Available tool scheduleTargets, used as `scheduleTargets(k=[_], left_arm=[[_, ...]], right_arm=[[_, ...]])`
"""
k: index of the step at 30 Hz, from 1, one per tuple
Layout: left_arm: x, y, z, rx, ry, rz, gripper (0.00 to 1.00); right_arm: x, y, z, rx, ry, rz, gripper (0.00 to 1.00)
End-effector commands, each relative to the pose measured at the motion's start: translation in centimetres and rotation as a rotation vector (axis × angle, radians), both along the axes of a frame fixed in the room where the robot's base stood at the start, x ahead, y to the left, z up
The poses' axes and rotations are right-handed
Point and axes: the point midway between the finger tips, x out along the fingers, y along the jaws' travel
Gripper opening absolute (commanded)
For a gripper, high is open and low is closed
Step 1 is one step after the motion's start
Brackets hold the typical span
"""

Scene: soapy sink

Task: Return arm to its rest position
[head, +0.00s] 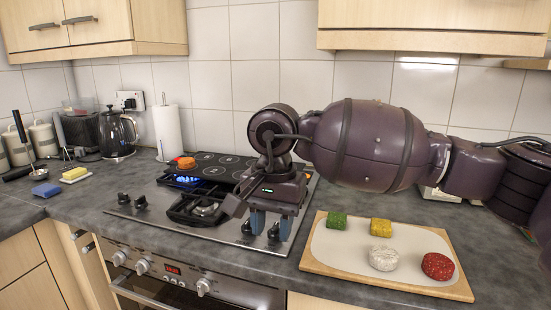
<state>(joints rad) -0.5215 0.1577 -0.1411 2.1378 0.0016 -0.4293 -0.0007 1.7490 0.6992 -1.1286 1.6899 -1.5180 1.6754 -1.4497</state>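My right arm comes in from the right edge and reaches across the picture above the counter. Its gripper (271,228) points down over the front right of the hob (230,238). The two bluish fingers are apart, with nothing visible between them. Whether the fingertips touch the hob is hard to tell. My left arm and gripper are not in view.
A wooden-edged board (310,254) right of the gripper bears a green piece (336,220), yellow piece (381,228), white round (384,258) and red round (438,266). A blue flame (187,180) burns on the hob near an orange item (186,162). Wall cabinets (420,41) hang above.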

Motion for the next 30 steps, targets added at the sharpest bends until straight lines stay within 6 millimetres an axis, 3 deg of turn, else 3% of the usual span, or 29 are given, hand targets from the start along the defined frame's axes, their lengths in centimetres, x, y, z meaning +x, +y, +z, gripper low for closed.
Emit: scheduleTargets(k=[6, 15, 24, 30], left_arm=[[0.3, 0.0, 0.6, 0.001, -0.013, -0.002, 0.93], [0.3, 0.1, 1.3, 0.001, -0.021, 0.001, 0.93], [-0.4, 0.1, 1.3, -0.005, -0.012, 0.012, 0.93], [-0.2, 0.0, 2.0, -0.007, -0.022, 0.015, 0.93]], right_arm=[[-2.9, 2.1, -3.2, 0.153, 0.164, -0.065, 0.38], [-8.3, 5.7, -6.1, 0.44, 0.514, -0.257, 0.38], [-12.4, 8.0, -6.0, 0.727, 0.984, -0.576, 0.38], [-13.1, 8.0, -5.2, 0.881, 1.319, -0.824, 0.38]])
